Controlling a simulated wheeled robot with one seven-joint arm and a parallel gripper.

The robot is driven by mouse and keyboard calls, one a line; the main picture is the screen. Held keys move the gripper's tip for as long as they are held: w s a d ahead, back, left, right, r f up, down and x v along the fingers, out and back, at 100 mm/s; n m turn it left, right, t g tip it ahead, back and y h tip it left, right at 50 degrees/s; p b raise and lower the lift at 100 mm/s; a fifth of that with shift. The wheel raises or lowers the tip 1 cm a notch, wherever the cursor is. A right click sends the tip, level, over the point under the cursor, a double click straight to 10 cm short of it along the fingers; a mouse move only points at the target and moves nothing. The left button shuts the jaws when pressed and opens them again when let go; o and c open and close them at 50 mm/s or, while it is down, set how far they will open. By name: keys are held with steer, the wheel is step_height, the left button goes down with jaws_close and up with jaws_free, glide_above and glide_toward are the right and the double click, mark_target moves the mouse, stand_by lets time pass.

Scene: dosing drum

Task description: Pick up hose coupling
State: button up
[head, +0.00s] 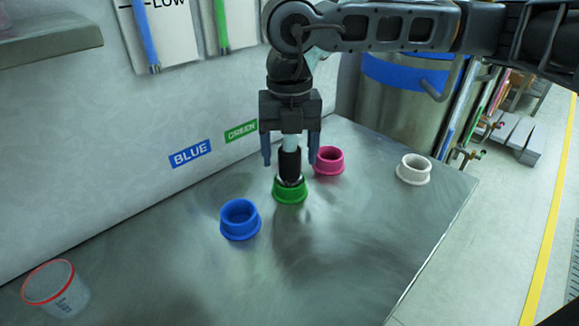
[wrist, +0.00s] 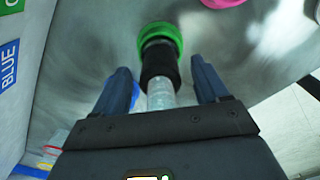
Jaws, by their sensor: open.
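The hose coupling (head: 290,167), with a black ribbed body and a pale clear upper part, stands upright in a green ring-shaped holder (head: 289,193) on the metal table. In the wrist view the coupling (wrist: 159,65) points away from me, its black end at the green holder (wrist: 160,33). My gripper (head: 290,158) is open above the holder, pointing down, with one finger on each side of the coupling. In the wrist view gaps show between the coupling and both fingers of my gripper (wrist: 160,72). The coupling's lower end is hidden inside the holder.
A blue ring holder (head: 240,220) is at front left, a pink one (head: 328,161) close behind at right, and a white one (head: 413,169) further right. A red-rimmed clear cup (head: 56,288) is at far left. A metal drum (head: 400,105) stands behind the table.

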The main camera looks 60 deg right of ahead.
steer(key=shift+f, duration=0.1)
jaws_close()
stand_by(0.7)
